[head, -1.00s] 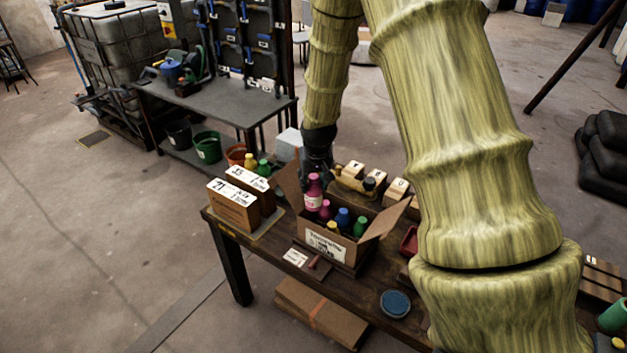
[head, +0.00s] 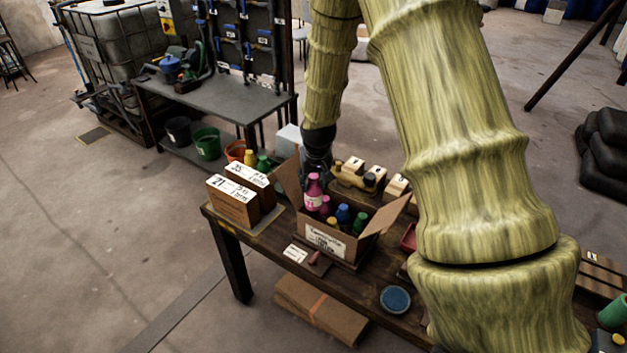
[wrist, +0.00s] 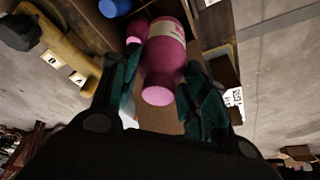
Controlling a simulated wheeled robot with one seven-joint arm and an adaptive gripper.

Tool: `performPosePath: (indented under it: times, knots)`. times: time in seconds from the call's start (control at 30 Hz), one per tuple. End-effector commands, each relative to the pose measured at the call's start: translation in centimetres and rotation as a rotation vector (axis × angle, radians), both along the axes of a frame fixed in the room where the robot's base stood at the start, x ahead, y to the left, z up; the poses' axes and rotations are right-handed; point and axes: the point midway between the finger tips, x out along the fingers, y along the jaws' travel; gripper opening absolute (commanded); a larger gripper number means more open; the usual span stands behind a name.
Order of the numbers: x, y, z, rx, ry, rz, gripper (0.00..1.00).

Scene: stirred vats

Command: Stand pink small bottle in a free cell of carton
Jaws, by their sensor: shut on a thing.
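The pink small bottle (head: 314,192) is upright at the left end of the open carton (head: 325,241), its upper part above the carton's rim. In the wrist view the pink bottle (wrist: 165,58) sits between the two fingers of my gripper (wrist: 160,88), which is shut on it. In the head view my gripper (head: 317,162) is behind and above the bottle, partly hidden by it and a flap. The bottle's base is hidden by the carton wall, so I cannot tell whether it touches the cell floor. Other bottles in the carton are magenta, blue (head: 343,214), green (head: 360,222) and yellow.
The carton's side flaps (head: 386,215) stand open. Two labelled boxes (head: 232,202) are to its left, with yellow and green bottles behind. A blue round lid (head: 395,299) and a white card (head: 295,253) lie in front.

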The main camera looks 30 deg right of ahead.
Motion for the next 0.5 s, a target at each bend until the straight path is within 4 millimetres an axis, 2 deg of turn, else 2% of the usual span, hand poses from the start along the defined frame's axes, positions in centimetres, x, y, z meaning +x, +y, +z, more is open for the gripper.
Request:
performPosePath:
  times: [0.5]
  knots:
    - [0.0,0.0,-2.1,0.000,0.001,0.000,0.00]
